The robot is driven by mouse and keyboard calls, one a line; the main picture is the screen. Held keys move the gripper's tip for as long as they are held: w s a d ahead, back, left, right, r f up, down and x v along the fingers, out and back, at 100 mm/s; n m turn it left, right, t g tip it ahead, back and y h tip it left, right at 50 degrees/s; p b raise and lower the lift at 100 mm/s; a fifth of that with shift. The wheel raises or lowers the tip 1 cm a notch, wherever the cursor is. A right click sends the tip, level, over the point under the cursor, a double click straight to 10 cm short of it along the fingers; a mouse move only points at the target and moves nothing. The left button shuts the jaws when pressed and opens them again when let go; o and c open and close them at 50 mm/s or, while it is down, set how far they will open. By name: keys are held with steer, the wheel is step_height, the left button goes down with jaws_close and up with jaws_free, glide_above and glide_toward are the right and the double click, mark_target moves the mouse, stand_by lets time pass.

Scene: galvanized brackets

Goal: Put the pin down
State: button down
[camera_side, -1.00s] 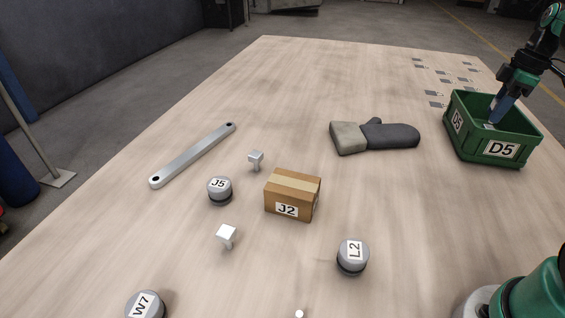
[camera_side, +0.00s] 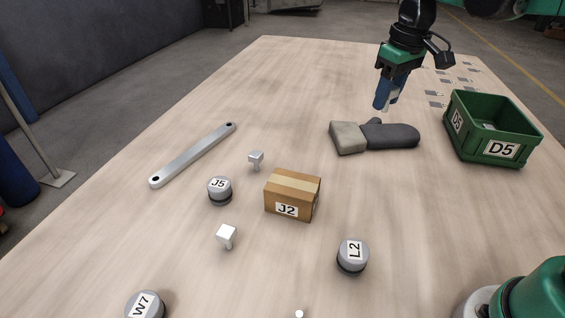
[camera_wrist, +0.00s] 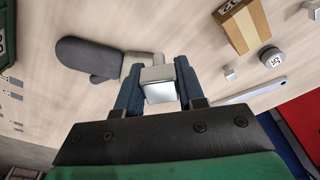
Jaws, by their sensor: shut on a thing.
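My gripper (camera_side: 384,104) is shut on a pin and holds it in the air behind the grey mitten (camera_side: 392,136). In the wrist view, the pin (camera_wrist: 160,90) shows as a silvery square-headed piece between the blue fingers. In the side view the fingers mostly hide it. Two similar pins with square pale heads stand on the table: one (camera_side: 256,159) behind the J5 knob, one (camera_side: 227,235) in front of it.
The green D5 bin (camera_side: 502,150) stands at the right, with flat grey pieces behind it. The J2 carton (camera_side: 291,196), J5 knob (camera_side: 220,190), L2 knob (camera_side: 352,257), W7 knob (camera_side: 146,306) and a long metal bar (camera_side: 193,155) lie around. The back-left table is clear.

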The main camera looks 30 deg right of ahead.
steer(key=a+m, duration=0.1)
steer(key=a, duration=0.4)
step_height(320, 180, up, 2)
steer(key=n+y, duration=0.1)
steer(key=n, duration=0.5)
glide_above(460, 175)
steer(key=shift+s+d+r, duration=0.1)
steer(key=shift+s+r, duration=0.05)
steer(key=shift+s, duration=0.1)
step_height(460, 175, down, 20)
steer(key=shift+r, duration=0.2)
